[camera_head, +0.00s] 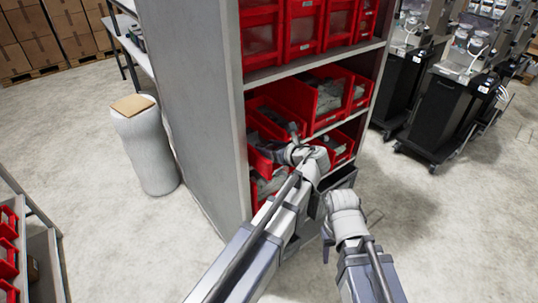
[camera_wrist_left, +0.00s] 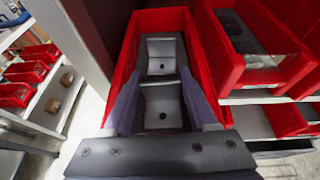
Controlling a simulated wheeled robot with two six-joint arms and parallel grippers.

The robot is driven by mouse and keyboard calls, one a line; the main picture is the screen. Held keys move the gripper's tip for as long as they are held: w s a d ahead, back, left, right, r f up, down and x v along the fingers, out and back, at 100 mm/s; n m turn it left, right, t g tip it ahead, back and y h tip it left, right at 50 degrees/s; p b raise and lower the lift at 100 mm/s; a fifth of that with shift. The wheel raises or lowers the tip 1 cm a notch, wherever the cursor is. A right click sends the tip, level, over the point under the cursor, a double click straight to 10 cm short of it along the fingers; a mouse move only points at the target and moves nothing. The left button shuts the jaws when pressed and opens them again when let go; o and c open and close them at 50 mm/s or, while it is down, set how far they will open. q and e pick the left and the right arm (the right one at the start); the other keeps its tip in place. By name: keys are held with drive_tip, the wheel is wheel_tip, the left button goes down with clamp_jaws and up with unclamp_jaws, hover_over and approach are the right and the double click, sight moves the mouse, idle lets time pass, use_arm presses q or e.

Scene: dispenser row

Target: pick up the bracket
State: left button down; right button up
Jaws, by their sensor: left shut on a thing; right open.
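The bracket (camera_wrist_left: 162,106) is a grey bent metal piece with a round hole, inside a red bin (camera_wrist_left: 128,58) in the left wrist view. My left gripper (camera_wrist_left: 163,112) is shut on it, with one finger on each side. A similar grey face with a hole (camera_wrist_left: 162,58) shows just beyond; I cannot tell whether it is the same piece. In the head view my left gripper (camera_head: 280,136) reaches into a shelf bin, and the bracket cannot be made out there. My right gripper (camera_head: 328,240) is open, low in front of the shelf, partly hidden by its arm.
A grey shelf unit (camera_head: 195,100) holds several red bins (camera_head: 300,95) close around my left gripper. A neighbouring red bin (camera_wrist_left: 222,58) stands to the right. A white barrel (camera_head: 145,150) stands left of the shelf. Black carts (camera_head: 440,110) stand at the right. Floor lies open at lower right.

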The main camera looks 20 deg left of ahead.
sight(267, 146)
use_arm(q)
drive_tip(key=shift+r, duration=0.1)
wheel_tip(267, 146, up, 10)
drive_tip(key=p, duration=1)
wheel_tip(267, 146, down, 7)
drive_tip(key=b, duration=0.7)
drive_tip(key=shift+r, duration=0.2)
